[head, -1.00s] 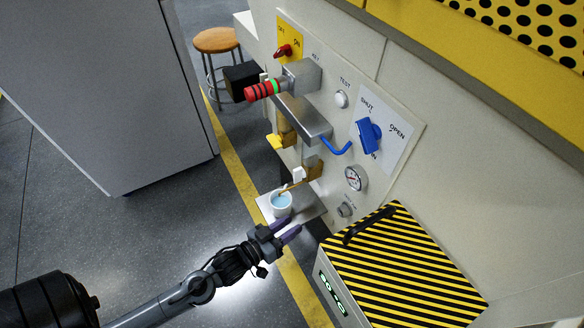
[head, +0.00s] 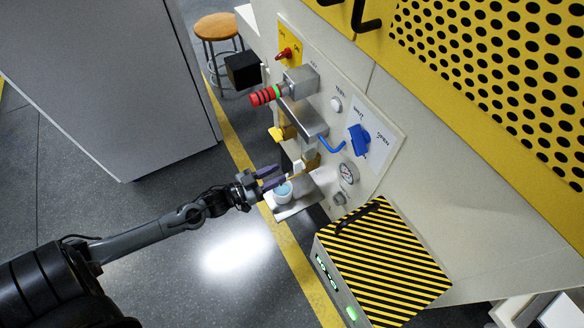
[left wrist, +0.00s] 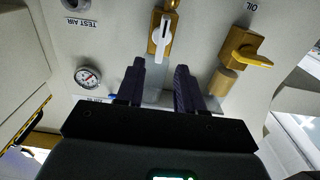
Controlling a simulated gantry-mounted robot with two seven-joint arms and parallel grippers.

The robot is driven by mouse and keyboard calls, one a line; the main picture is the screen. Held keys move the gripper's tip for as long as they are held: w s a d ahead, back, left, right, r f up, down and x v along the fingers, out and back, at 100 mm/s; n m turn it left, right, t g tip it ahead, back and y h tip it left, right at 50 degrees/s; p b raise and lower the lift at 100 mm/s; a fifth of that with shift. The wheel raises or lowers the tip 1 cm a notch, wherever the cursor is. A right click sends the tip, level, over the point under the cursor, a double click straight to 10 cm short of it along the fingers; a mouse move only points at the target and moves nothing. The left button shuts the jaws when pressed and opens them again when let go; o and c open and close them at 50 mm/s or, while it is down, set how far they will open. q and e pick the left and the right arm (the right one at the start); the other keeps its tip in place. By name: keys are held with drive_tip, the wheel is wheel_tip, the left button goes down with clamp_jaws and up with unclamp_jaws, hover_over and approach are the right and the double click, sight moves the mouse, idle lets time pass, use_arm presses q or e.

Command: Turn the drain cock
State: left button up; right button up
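A brass cock with a white lever (left wrist: 162,35) is on the panel straight ahead in the left wrist view; in the head view its white lever (head: 299,166) shows partly, above a metal shelf (head: 309,199). A second brass cock with a yellow lever (left wrist: 250,56) is beside it, near the word OIL. No label naming the drain cock is readable. My left gripper (head: 274,176) is open and empty; its purple fingers point at the panel. In the left wrist view the gripper (left wrist: 160,78) has the white lever lined up between its fingers, with no visible contact. My right gripper is out of view.
A white cup (head: 283,193) of pale blue liquid stands on the shelf, close below my fingers. A striped box (head: 385,262) stands at lower right.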

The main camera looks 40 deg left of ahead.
sight(294, 166)
use_arm(q)
drive_tip(key=b+x, duration=0.2)
drive_tip(key=x, duration=0.4)
drive_tip(key=shift+w+d, duration=0.1)
drive_tip(key=shift+w, duration=0.15)
clamp_jaws()
